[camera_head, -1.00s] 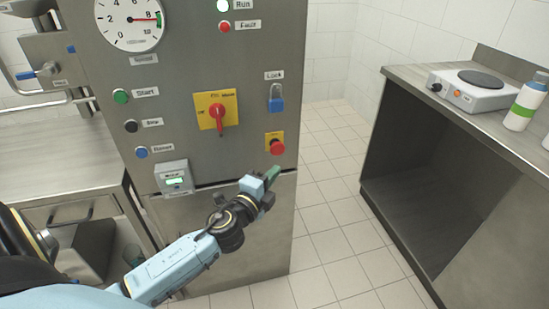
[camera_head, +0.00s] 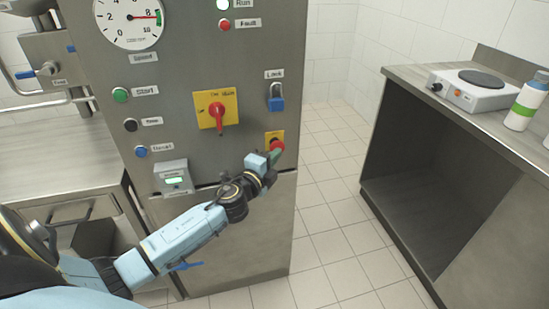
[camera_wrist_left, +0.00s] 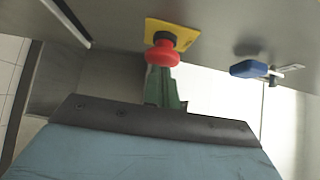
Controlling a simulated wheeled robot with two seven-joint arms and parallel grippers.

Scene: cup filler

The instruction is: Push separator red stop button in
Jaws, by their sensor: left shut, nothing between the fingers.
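The red stop button (camera_head: 277,146) sits on a yellow plate at the lower right of the grey cabinet front. In the left wrist view the red button (camera_wrist_left: 162,54) stands out from its yellow plate (camera_wrist_left: 173,33). My left gripper (camera_head: 274,157) is shut, with its green fingers just below and in front of the button. In the left wrist view the fingertips (camera_wrist_left: 160,70) overlap the button's lower edge; I cannot tell whether they touch it. My right gripper is not in view.
A red rotary switch (camera_head: 217,115) on a yellow plate and a blue padlock (camera_head: 277,103) are above the button. A small display box (camera_head: 173,178) juts out at lower left. A counter with a hot plate (camera_head: 473,92) stands at right across clear floor.

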